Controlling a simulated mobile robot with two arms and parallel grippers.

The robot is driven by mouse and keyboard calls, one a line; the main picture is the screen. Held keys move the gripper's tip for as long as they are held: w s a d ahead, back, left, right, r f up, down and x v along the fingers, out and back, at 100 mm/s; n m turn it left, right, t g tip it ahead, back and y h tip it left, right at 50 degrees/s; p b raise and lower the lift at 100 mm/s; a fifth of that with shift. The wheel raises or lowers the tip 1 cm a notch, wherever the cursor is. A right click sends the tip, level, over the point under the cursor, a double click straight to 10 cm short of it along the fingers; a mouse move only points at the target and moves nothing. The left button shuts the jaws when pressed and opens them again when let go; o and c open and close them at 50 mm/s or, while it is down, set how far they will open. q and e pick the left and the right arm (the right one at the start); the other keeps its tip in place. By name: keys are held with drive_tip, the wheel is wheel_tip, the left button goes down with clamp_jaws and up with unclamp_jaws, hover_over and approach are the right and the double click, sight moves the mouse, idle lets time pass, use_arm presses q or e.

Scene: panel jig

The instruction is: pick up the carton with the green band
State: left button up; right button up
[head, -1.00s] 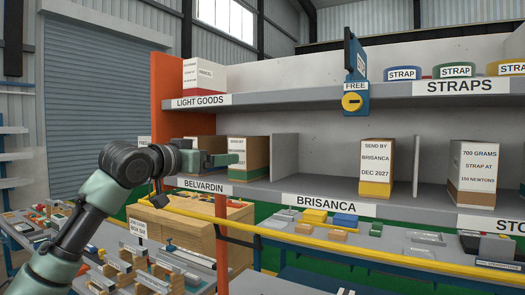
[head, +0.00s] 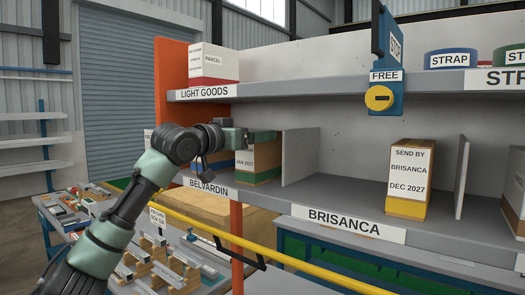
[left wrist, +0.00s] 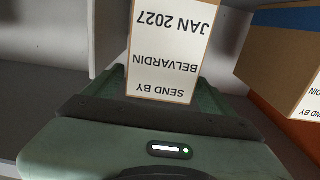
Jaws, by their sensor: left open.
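The carton with the green band (head: 262,160) stands upright in the Belvardin bay of the middle shelf, beside a grey divider. My left gripper (head: 258,136) is at its upper part and covers some of it. In the left wrist view the carton's white label (left wrist: 170,45) shows upside down, reading "Send by Belvardin Jan 2027". There the open fingers (left wrist: 158,92) lie on either side of the carton's near end. I cannot tell whether they touch it. The green band is outside the wrist view. My right gripper is not in view.
A carton with a blue band (head: 222,165) stands close on the left, also in the wrist view (left wrist: 275,60). The divider (head: 300,157) is close on the right. A yellow-banded carton (head: 408,178) stands in the Brisanca bay. A yellow rail (head: 270,248) runs in front.

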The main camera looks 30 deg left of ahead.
use_arm(q)
drive_tip(key=w+p, duration=0.1)
drive_tip(key=w, duration=0.2)
drive_tip(key=w+p, duration=0.1)
drive_tip(key=shift+w+d+p, duration=0.25)
drive_tip(key=shift+w+p, duration=0.05)
drive_tip(key=shift+w, duration=0.05)
drive_tip(key=shift+s, duration=0.15)
drive_tip(key=shift+c, duration=0.6)
clamp_jaws()
